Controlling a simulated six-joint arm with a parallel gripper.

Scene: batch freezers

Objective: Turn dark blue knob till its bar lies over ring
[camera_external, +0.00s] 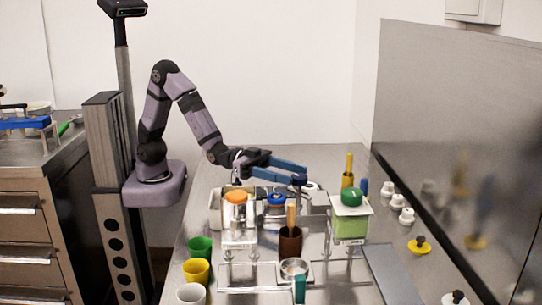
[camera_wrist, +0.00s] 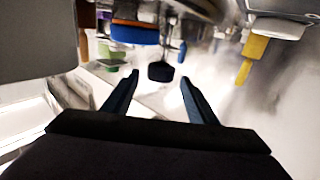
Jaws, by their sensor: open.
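A dark blue, nearly black knob (camera_wrist: 160,71) shows in the wrist view, ahead of my fingertips and centred between them. In the external view a dark blue knob (camera_external: 299,181) sits at the tips of my gripper (camera_external: 301,173), partly hidden by the fingers. My gripper also shows in the wrist view (camera_wrist: 159,80), with its two blue fingers apart and nothing held between them. I cannot tell whether the fingers touch the knob. I cannot make out the knob's bar or the ring.
A brighter blue knob (camera_external: 277,198) and an orange knob (camera_external: 237,197) stand nearby. A green knob (camera_external: 351,197) tops a green container at right. A brown cup (camera_external: 290,242) with an upright handle stands in front. Green, yellow and white cups line the table's left edge.

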